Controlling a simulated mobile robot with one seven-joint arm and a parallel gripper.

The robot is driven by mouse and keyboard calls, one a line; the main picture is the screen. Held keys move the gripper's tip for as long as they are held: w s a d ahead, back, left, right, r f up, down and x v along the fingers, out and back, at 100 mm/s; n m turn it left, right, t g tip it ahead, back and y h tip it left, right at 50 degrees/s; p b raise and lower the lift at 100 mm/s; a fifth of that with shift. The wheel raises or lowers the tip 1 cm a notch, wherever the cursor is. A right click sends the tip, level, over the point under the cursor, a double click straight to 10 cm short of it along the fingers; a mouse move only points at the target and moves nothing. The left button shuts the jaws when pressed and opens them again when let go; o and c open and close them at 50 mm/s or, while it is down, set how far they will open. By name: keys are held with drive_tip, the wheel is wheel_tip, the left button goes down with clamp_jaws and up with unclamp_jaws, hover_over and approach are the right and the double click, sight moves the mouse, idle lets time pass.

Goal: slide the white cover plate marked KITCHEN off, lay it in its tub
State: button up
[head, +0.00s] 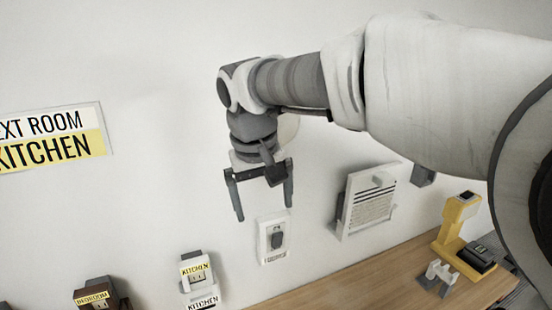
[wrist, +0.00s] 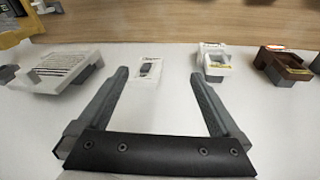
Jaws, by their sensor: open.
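The white cover plate marked KITCHEN (head: 196,271) is at the lower middle of the head view, with a yellow label and an outlet-like face, in front of a grey block. A second white KITCHEN label (head: 203,302) shows just below it; whether that belongs to the tub I cannot tell. A white piece with a yellow label (wrist: 213,60), apparently the same plate, shows beyond my right finger in the wrist view. My gripper (head: 264,212) is open and empty, up and right of the plate and apart from it. In the wrist view my gripper (wrist: 159,74) has nothing between its fingers.
A brown BEDROOM piece (head: 93,297) is at lower left. A yellow device (head: 449,235) stands on the wooden surface (head: 365,291). A room sign (head: 50,139) hangs at left.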

sight(193, 261)
drive_tip(key=w+a+f+n+g, duration=0.15)
drive_tip(key=a+f, duration=0.25)
drive_tip(key=a, duration=0.5)
drive_tip(key=w+a+f+g, duration=0.1)
drive_tip(key=w+a+f, duration=0.2)
drive_tip(key=a, duration=0.6)
drive_tip(key=shift+y, duration=0.3)
drive_tip(key=f, duration=0.5)
drive_tip(key=f+p, duration=0.1)
drive_tip(key=f, duration=0.5)
drive_tip(key=f+p, duration=0.1)
drive_tip(key=f, duration=0.5)
drive_tip(key=shift+s+f, duration=0.2)
drive_tip(key=shift+s, duration=0.1)
drive_tip(key=shift+r, duration=0.1)
drive_tip(key=c, duration=1.2)
